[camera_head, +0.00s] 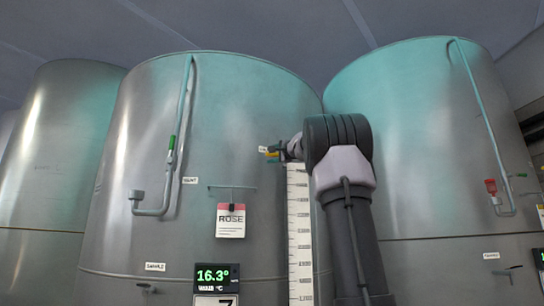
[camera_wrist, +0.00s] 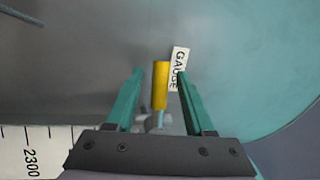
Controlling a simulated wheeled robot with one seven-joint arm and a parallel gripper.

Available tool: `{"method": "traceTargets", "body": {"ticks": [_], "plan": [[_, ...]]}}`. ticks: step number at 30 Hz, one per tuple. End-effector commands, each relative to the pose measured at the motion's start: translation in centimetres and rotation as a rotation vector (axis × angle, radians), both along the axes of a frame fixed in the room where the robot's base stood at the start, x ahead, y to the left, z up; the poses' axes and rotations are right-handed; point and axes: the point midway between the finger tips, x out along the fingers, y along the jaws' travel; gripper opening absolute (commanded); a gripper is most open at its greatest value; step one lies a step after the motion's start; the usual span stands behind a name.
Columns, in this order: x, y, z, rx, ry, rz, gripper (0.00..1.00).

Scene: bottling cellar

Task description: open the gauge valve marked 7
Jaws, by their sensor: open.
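The gauge valve has a yellow handle (camera_wrist: 160,85), seen in the wrist view beside a white label reading GAUGE (camera_wrist: 180,68). In the head view the yellow handle (camera_head: 271,154) is a small patch at the right side of the middle tank (camera_head: 150,120). A plate reading 7 (camera_head: 217,300) is partly cut off at the bottom of that tank. My gripper (camera_wrist: 160,75) is open, its two teal fingers on either side of the yellow handle, with gaps on both sides. In the head view my gripper (camera_head: 284,151) is small and partly hidden by my arm.
A white level scale (camera_head: 300,230) runs down the tank just below the valve. A ROSE card (camera_head: 231,220) and a display reading 16.3° (camera_head: 216,277) are to its left. A green-handled pipe (camera_head: 172,145) is farther left; another tank (camera_head: 430,150) stands right.

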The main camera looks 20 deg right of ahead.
Motion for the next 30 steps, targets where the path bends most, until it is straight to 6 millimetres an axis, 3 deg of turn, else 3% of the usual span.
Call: {"method": "traceTargets", "body": {"ticks": [1, 4, 5, 30], "plan": [[-0.01, 0.00, 0.00, 0.000, 0.000, 0.000, 0.42], [-0.01, 0.00, -0.01, 0.000, 0.000, 0.000, 0.04], [-0.01, 0.00, -0.01, 0.000, 0.000, 0.000, 0.00], [-0.01, -0.02, -0.06, 0.001, 0.001, 0.000, 0.00]]}}
